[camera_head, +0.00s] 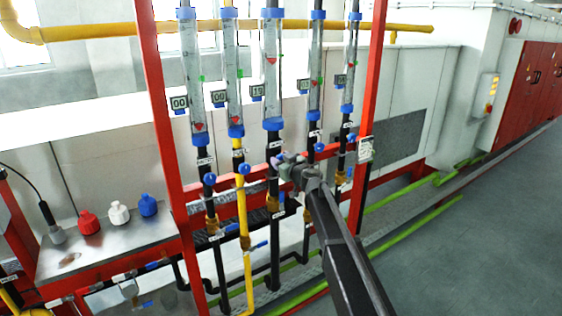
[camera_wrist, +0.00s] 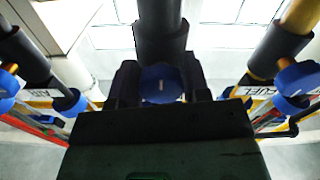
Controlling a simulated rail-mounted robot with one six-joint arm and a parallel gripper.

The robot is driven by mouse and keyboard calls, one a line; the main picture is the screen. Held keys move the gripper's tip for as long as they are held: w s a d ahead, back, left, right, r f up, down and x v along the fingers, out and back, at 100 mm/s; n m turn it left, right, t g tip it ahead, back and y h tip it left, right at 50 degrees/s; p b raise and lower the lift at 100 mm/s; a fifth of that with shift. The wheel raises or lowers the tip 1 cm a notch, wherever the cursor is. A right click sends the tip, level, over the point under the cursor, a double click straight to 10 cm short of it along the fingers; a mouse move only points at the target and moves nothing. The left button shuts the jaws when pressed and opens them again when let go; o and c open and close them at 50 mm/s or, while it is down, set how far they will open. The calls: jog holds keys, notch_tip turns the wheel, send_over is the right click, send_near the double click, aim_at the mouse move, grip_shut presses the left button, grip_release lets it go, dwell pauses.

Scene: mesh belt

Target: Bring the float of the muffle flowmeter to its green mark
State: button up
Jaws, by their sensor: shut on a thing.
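Several clear flowmeter tubes with blue end caps hang in a red frame. The middle flowmeter (camera_head: 272,88) stands above my gripper (camera_head: 283,162); its red float (camera_head: 271,61) sits high in the tube, and its display (camera_head: 257,90) seems to read 19. I cannot make out its green mark, and its small label is too small to read, so I cannot tell which meter is the muffle one. In the wrist view, my gripper (camera_wrist: 160,82) is shut on a round blue knob (camera_wrist: 160,84), its fingers at either side of it, below a dark pipe (camera_wrist: 160,40).
Neighbouring blue knobs (camera_wrist: 70,102) (camera_wrist: 297,78) stand close on both sides, with labels seeming to read AIR and FUEL. Red uprights (camera_head: 160,110) flank the tubes. A metal shelf (camera_head: 120,243) with red, white and blue caps is at left. Open floor (camera_head: 460,240) lies right.

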dwell(0.3)
jog(key=o, duration=0.9)
jog(key=shift+o, duration=0.2)
jog(key=v, duration=1.1)
